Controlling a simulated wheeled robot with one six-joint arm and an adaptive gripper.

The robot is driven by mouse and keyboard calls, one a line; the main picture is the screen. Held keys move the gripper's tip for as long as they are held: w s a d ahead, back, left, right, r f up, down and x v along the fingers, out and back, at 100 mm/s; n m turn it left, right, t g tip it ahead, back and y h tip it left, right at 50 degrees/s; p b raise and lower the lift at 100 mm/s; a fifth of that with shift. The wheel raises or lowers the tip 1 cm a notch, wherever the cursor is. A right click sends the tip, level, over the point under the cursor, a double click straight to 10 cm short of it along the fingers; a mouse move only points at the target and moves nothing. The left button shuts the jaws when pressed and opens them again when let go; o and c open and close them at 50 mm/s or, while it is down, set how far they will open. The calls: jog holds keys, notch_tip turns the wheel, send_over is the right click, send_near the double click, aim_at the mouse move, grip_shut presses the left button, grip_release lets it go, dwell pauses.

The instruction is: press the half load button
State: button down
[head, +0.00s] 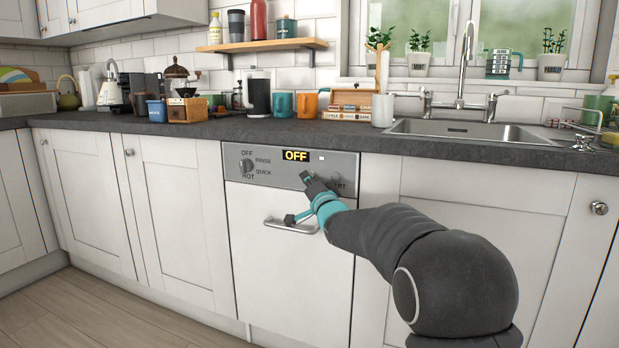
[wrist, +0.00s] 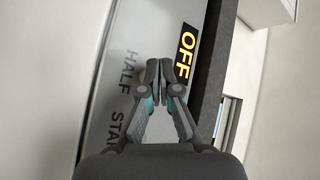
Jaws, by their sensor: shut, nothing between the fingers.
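The dishwasher's grey control panel (head: 275,174) runs along the top of its white door. Its lit display (head: 296,156) reads OFF and also shows in the wrist view (wrist: 187,50). My gripper (head: 305,177) is shut and empty, in front of the panel just below the display. In the wrist view my shut fingertips (wrist: 160,69) are beside the display, with the HALF label (wrist: 128,72) to their left. Contact with the panel cannot be told.
A programme dial (head: 246,166) is at the panel's left, with OFF, RINSE, QUICK and HOT around it. The door handle (head: 290,226) juts out below my gripper. The slate worktop (head: 220,127) overhangs above, carrying mugs and other kitchen items.

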jog(key=shift+s, duration=0.2)
jog(key=shift+s+a+b, duration=0.35)
jog(key=shift+s+b, duration=0.1)
jog(key=shift+s, duration=0.5)
jog(key=shift+s+a+b, duration=0.35)
jog(key=shift+s+b, duration=0.15)
jog(key=shift+s, duration=0.4)
jog(key=shift+s+a+b, duration=0.35)
jog(key=shift+s+b, duration=0.1)
jog(key=shift+s, duration=0.5)
